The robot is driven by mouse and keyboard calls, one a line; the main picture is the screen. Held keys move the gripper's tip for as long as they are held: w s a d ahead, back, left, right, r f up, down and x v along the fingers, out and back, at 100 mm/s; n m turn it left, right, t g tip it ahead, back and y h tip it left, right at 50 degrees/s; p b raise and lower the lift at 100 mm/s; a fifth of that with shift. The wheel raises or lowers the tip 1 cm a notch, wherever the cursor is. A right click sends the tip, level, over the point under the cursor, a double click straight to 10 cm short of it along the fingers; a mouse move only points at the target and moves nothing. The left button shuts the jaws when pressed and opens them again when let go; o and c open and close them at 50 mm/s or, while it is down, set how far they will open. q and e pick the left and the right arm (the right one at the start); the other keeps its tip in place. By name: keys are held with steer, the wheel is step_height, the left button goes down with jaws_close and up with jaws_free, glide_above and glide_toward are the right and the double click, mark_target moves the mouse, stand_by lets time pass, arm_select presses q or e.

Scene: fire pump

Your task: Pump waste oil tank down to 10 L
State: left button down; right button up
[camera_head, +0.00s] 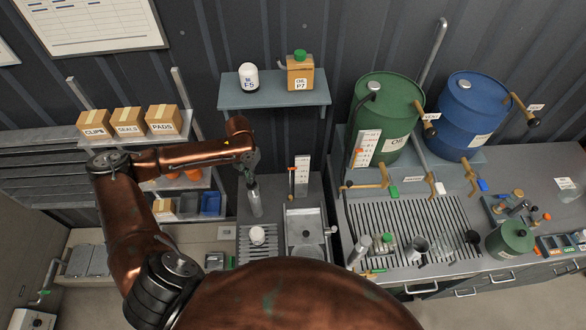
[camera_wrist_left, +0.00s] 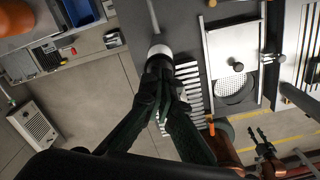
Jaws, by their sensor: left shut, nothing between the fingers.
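My left gripper (camera_head: 254,203) is shut and empty, pointing down over the left part of the middle bench. In the left wrist view its fingers (camera_wrist_left: 165,80) are together, and a white-topped round thing (camera_wrist_left: 160,52) shows at their tips. A white round item (camera_head: 257,235) sits on the slatted grate below it in the head view. A white level gauge (camera_head: 302,172) with a red marker stands behind a grey basin (camera_head: 306,240); its figures are too small to read. I cannot tell which vessel is the waste oil tank. My right gripper (camera_wrist_left: 260,137) shows small and open in the left wrist view.
A green drum (camera_head: 385,115) and a blue drum (camera_head: 473,115), both with taps, stand at the back right above a slatted drain tray (camera_head: 420,222). Cups and a green can (camera_head: 509,240) stand on the right bench. A shelf (camera_head: 275,98) hangs behind.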

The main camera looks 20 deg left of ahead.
mark_target(252, 187)
arm_select(q)
steer(key=shift+f, duration=0.1)
steer(key=shift+s+f, duration=0.1)
steer(key=shift+f, duration=3.3)
steer(key=shift+r, duration=3.5)
steer(key=shift+f, duration=0.1)
steer(key=shift+f, duration=3.4)
steer(key=shift+r, duration=0.1)
steer(key=shift+r, duration=3.35)
